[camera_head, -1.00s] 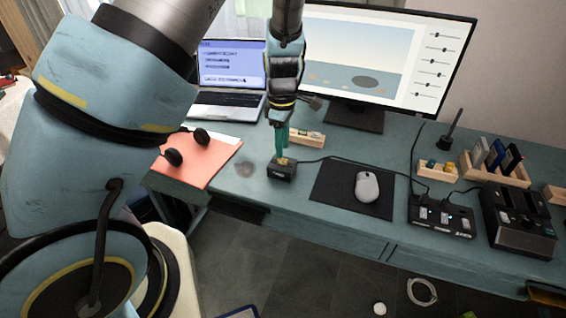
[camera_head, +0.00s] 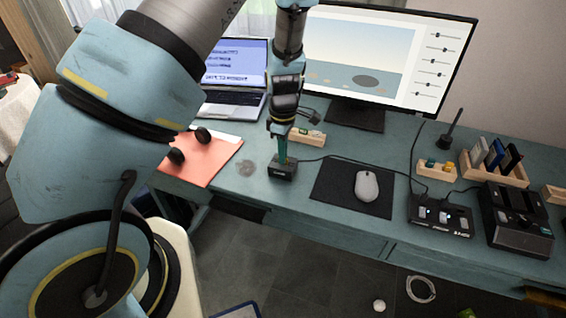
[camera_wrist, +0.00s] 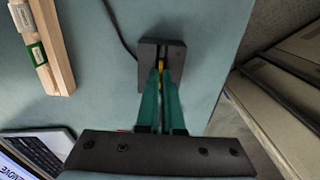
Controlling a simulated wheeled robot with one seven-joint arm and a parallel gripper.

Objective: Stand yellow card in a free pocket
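The yellow card (camera_wrist: 161,64) shows as a thin yellow edge at the small black block (camera_wrist: 149,52) on the desk. The same block shows in the head view (camera_head: 283,169). My gripper (camera_wrist: 162,72) points down at it, its two teal fingers close together on either side of the yellow edge. It looks shut on the card; most of the card is hidden by the fingers. A wooden holder (camera_wrist: 57,60) with a white piece and a green piece lies left of the block in the wrist view, behind my gripper in the head view (camera_head: 318,138). Its pockets are hard to make out.
A mouse (camera_head: 367,186) on a black mat (camera_head: 331,199), a small wooden tray (camera_head: 437,171), a wooden rack (camera_head: 514,182) with upright dark and blue pieces and black devices stand to the right. The monitor (camera_head: 400,60) and laptop (camera_head: 232,104) stand behind. A cable runs from the block.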

